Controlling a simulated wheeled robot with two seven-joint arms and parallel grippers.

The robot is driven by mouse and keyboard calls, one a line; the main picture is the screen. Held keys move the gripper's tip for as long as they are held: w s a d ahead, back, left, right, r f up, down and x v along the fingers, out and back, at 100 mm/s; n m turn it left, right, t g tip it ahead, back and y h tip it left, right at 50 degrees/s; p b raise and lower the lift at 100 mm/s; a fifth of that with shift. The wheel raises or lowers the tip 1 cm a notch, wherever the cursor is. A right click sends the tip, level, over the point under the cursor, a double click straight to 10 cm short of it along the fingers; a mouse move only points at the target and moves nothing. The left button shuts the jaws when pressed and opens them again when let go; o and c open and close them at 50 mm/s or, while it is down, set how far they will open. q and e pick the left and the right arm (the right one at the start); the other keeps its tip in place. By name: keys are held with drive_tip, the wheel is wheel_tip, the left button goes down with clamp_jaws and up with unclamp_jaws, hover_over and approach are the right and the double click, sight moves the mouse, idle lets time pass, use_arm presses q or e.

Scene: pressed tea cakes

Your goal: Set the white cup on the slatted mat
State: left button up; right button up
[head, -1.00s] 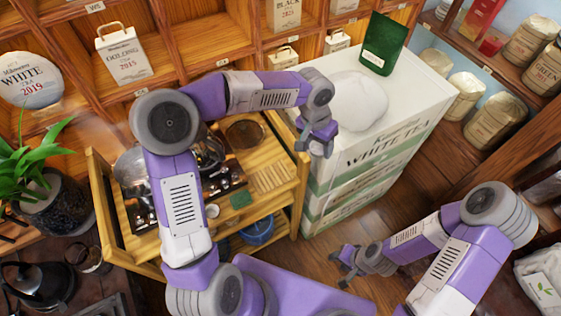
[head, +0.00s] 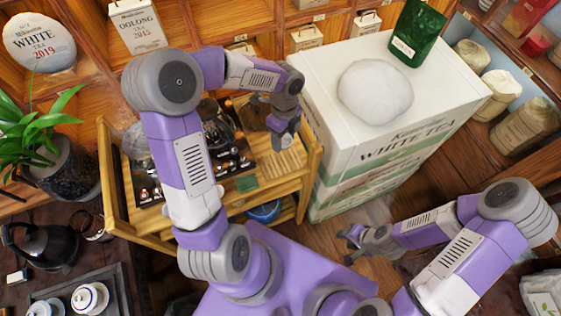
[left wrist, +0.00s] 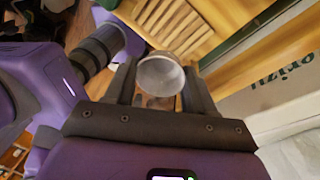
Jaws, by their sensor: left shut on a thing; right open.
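The white cup (left wrist: 160,78) sits between the two fingers of my left gripper (left wrist: 159,92) in the left wrist view, with its round rim facing the camera. The slatted mat (head: 280,164) lies on the wooden cart's top at its right side, and its pale slats also show beyond the cup in the left wrist view (left wrist: 168,18). In the head view my left gripper (head: 283,143) is over the cart by the mat's far edge. The cup cannot be made out there. My right gripper (head: 353,242) is open and empty, low at the right of the cart.
The wooden cart (head: 314,165) also holds a dark tray with tea things and a green cloth (head: 246,183). Stacked white tea boxes (head: 333,100) stand close at its right, with a round white wrapped cake (head: 375,92) and green pouch (head: 417,33) on top.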

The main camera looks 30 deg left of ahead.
use_arm(q)
drive_tip(key=s+a+f+m, duration=0.2)
drive_tip(key=a+m, duration=0.1)
drive_tip(key=m, duration=0.1)
drive_tip(key=b, duration=0.3)
approach(270, 167)
drive_tip(key=shift+m+y, duration=0.3)
drive_tip(key=shift+y, duration=0.1)
drive_tip(key=f, duration=0.5)
drive_tip(key=shift+s+d+f, duration=0.2)
drive_tip(key=shift+s+d, duration=0.15)
drive_tip(key=shift+d, duration=0.05)
drive_tip(key=shift+f, duration=0.15)
drive_tip(key=o, duration=1)
